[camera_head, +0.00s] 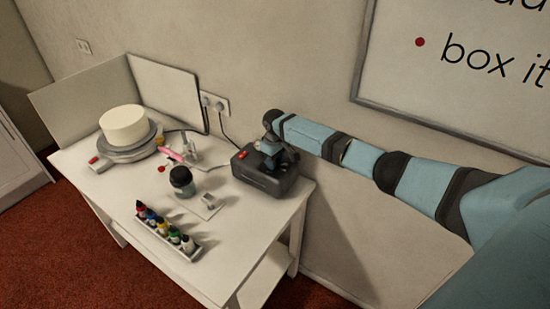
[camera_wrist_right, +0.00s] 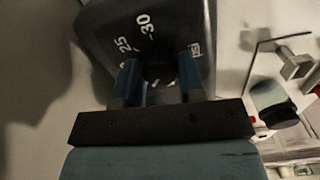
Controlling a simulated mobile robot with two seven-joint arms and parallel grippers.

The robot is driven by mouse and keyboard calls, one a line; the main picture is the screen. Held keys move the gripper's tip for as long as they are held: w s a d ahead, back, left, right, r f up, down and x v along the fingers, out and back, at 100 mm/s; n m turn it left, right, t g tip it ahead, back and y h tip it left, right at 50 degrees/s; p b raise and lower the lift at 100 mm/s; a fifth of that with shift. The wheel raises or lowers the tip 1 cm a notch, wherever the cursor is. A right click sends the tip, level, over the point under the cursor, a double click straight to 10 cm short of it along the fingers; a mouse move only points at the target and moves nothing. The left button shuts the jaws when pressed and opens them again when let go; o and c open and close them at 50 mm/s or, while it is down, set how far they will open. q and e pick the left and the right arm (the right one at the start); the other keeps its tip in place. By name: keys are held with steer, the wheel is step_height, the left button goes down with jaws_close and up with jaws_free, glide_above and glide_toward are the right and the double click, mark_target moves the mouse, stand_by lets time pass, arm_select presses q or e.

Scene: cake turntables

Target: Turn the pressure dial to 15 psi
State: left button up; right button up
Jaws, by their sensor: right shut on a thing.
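The dark grey compressor box (camera_head: 252,172) stands at the right end of the white table, and its face (camera_wrist_right: 185,22) fills the top of the right wrist view. That face carries white markings, with "25", "30" and "psi" readable. My right gripper (camera_wrist_right: 158,66) is shut on the dark dial (camera_wrist_right: 160,74), one blue finger on each side. In the head view my right gripper (camera_head: 269,160) reaches down onto the compressor. The dial's pointer and its lower markings are hidden by the fingers, so its setting cannot be read. My left gripper is not in view.
A white table (camera_head: 238,238) also holds a cake (camera_head: 123,124) on a turntable (camera_head: 128,152), a pink airbrush (camera_head: 172,153), a dark-lidded jar (camera_head: 182,182) and a rack of colour bottles (camera_head: 163,234). A wall socket (camera_head: 214,103) with cables is behind.

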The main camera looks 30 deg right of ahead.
stand_by(0.3)
steer(key=o, duration=0.9)
step_height(320, 180, up, 14)
steer(key=shift+f+b, duration=0.1)
steer(key=shift+b, duration=0.5)
